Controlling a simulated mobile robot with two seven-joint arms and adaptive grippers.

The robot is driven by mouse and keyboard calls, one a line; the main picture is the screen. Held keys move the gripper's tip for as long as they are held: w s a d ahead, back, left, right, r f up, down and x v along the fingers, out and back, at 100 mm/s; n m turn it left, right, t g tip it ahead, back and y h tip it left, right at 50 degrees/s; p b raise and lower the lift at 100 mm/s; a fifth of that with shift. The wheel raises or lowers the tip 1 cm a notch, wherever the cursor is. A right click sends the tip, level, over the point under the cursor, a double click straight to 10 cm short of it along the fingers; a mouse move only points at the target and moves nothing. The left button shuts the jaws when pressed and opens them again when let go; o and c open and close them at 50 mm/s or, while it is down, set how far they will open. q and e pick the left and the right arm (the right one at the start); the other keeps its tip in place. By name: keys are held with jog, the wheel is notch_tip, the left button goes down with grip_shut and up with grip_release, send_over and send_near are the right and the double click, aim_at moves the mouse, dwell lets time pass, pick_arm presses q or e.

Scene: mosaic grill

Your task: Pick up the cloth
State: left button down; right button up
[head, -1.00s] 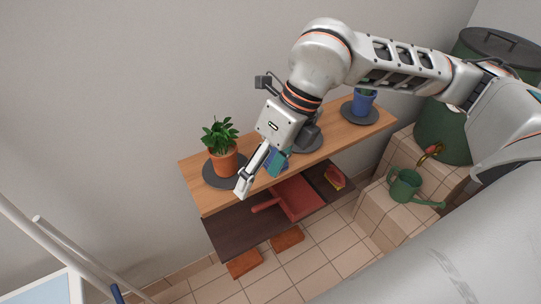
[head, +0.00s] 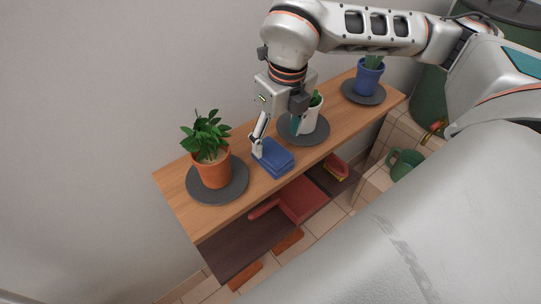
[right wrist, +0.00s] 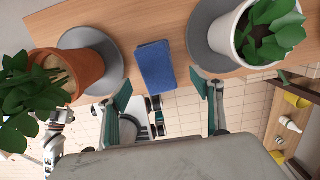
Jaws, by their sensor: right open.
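The cloth (head: 273,160) is a folded blue pad lying flat on the wooden top shelf, between two potted plants. It also shows in the right wrist view (right wrist: 155,66), ahead of the fingers. My right gripper (head: 277,139) is open and empty at the cloth, one finger close to its left end. In the right wrist view the spread fingers (right wrist: 161,90) stand to either side of the cloth's near end. I cannot tell whether a finger touches it.
A terracotta pot (head: 212,168) stands on a dark saucer left of the cloth, a white pot (head: 311,119) on another to its right. A blue pot (head: 369,78) is farther right. A lower shelf (head: 236,242) holds red items. A wall rises behind.

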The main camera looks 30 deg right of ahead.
aim_at(273, 151)
jog(key=f, duration=0.5)
jog(key=shift+w+a+f, duration=0.3)
jog(key=shift+w+f, duration=0.05)
jog(key=shift+w, duration=0.05)
jog(key=c, duration=1.1)
